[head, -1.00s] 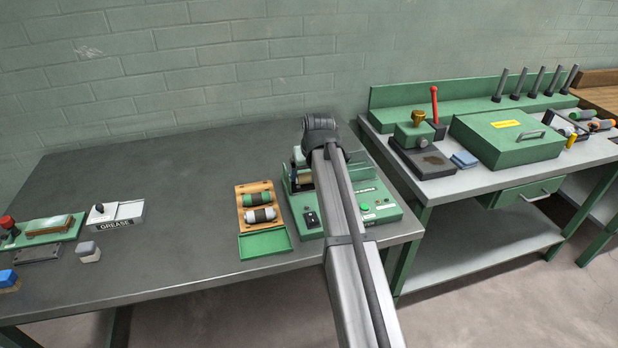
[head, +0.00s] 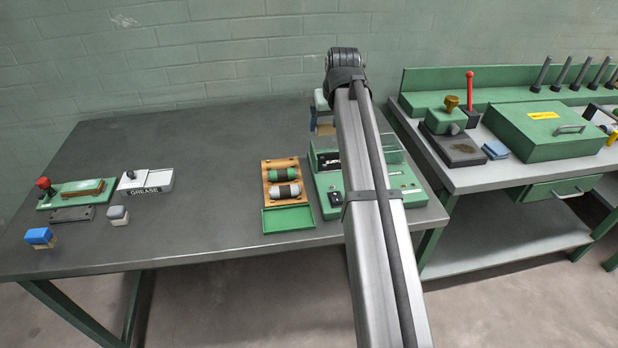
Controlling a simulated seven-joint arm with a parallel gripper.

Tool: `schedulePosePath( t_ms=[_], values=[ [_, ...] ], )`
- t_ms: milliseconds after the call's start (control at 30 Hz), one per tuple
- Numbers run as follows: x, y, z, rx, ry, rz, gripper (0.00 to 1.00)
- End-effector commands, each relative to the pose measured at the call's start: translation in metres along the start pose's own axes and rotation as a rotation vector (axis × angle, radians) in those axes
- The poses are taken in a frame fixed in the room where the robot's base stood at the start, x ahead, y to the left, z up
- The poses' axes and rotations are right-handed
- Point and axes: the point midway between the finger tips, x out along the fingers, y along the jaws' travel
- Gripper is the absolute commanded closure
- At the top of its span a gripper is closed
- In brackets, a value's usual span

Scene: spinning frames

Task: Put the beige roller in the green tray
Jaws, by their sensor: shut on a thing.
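The beige roller (head: 325,129) shows as a small tan patch just below my gripper (head: 321,118), left of my arm. My gripper is shut on it and holds it above the back of the green machine (head: 328,186). My arm hides part of the gripper and of the machine, so the fingertips are hard to make out. The green tray (head: 288,220) is shallow, looks empty, and lies on the table in front of the wooden rack, to the left of the machine's front.
The wooden rack (head: 267,186) holds a green-and-black roller (head: 284,174) and a white-and-black roller (head: 285,191). A grease box (head: 146,182), small blocks and a green fixture stand on the left. The table between is clear. A second bench stands right.

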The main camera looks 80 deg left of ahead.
Motion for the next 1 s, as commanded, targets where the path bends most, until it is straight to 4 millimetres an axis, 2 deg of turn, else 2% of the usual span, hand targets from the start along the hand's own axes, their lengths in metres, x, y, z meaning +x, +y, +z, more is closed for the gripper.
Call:
schedulePosePath(
  t_ms=[100,167,300,433,500,700,767,1000],
  values=[
    [-0.005,-0.041,-0.001,-0.041,0.006,-0.017,0.45],
    [-0.009,-0.065,0.008,-0.065,0.009,-0.026,0.45],
    [-0.021,-0.116,0.045,-0.119,0.018,-0.042,0.45],
    [-0.032,-0.148,0.092,-0.153,0.023,-0.041,0.45],
    [-0.038,-0.156,0.116,-0.152,0.023,-0.036,0.45],
    [-0.044,-0.148,0.162,-0.086,0.012,-0.007,0.45],
    [-0.044,-0.146,0.168,-0.059,0.008,0.001,0.45],
    [-0.039,-0.144,0.168,0.021,0.0,0.01,0.45]
  ],
)
